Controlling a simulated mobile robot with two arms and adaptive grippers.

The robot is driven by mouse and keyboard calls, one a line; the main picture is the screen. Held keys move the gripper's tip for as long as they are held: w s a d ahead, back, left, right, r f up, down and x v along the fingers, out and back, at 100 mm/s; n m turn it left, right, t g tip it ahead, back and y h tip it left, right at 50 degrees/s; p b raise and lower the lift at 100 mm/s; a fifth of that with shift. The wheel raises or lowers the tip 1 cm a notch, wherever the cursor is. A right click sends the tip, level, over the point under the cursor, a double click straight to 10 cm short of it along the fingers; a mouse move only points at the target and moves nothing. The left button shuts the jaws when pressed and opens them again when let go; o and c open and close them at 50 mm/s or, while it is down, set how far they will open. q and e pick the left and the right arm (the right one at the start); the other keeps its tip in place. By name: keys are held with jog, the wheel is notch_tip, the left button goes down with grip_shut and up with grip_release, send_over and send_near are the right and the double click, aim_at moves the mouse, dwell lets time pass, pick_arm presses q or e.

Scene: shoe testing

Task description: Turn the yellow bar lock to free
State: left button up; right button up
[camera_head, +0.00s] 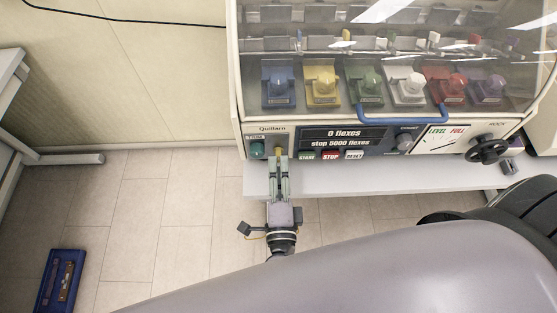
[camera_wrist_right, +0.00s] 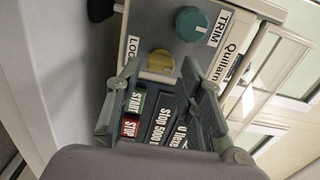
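The yellow bar lock (camera_wrist_right: 161,62) is a small yellow knob on the grey left panel of the machine, below a teal knob (camera_wrist_right: 191,23) marked TRIM. It also shows in the head view (camera_head: 278,150), just beyond the fingertips. A label starting "LOC" is beside it, partly hidden by a finger. I cannot tell which way its bar points. My right gripper (camera_head: 279,159) points at the panel. In the wrist view its fingers (camera_wrist_right: 160,68) are apart, with the yellow knob seen between them and no visible grip. My left gripper is not in view.
The panel has START, STOP and RESET buttons (camera_head: 330,155), a display (camera_head: 342,134) and a black handwheel (camera_head: 488,149). A clear cover with a blue handle (camera_head: 402,117) encloses coloured shoe stations. A white ledge (camera_head: 350,180) runs below. A blue tray (camera_head: 60,280) lies on the floor.

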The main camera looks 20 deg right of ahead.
jog(key=v, duration=0.9)
jog(key=shift+s, duration=0.1)
jog(key=w+a+f+n+g+y+b, duration=0.1)
jog(key=a+f+n+y+b, duration=0.25)
jog(key=f+n+y, duration=0.9)
jog(key=s+d+f+n+g+h+b, duration=0.1)
jog(key=s+f+n+g+h, duration=0.15)
jog(key=f, duration=0.85)
jog(key=s+d+f+n+g+h+b, duration=0.1)
jog(key=d+f+n+g, duration=0.15)
jog(key=f, duration=0.85)
jog(key=s+d+f+n+g+h+b, duration=0.1)
jog(key=s+d+f+n+g+h, duration=0.1)
jog(key=s+d+f+g, duration=0.3)
jog(key=s+d+f+n+g+h+b, duration=0.2)
jog(key=s+d+f+n+g, duration=0.2)
jog(key=s+d+f, duration=0.6)
jog(key=s+f+g, duration=0.1)
jog(key=s+f, duration=0.2)
jog(key=f, duration=0.2)
